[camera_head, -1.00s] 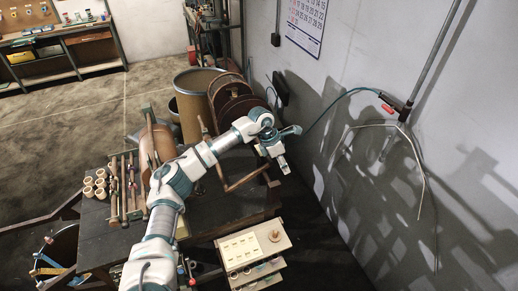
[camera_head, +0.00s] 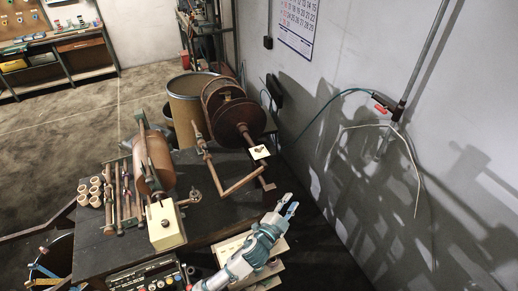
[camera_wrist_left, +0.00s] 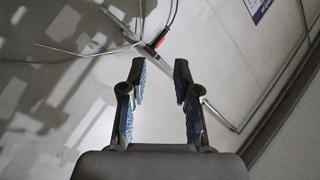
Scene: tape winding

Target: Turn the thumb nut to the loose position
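My left gripper (camera_head: 289,208) is at the lower middle of the head view, above a small cream-topped stand and apart from the machine. The left wrist view shows its two fingers (camera_wrist_left: 159,90) spread, with only the grey wall between them. A brown reel (camera_head: 238,112) stands at the back of the dark bench. A pale square piece with a small dark part on it (camera_head: 259,151) sits on the shaft in front of the reel. This may be the thumb nut, but it is too small to tell its position. My right gripper is not in view.
The dark bench (camera_head: 110,248) carries a cream box (camera_head: 165,225), a brown roller (camera_head: 152,160), rods, several pale rings (camera_head: 95,190) and a crank-like bar (camera_head: 240,183). A drum (camera_head: 187,105) stands behind. The wall (camera_head: 340,150) is close on the right.

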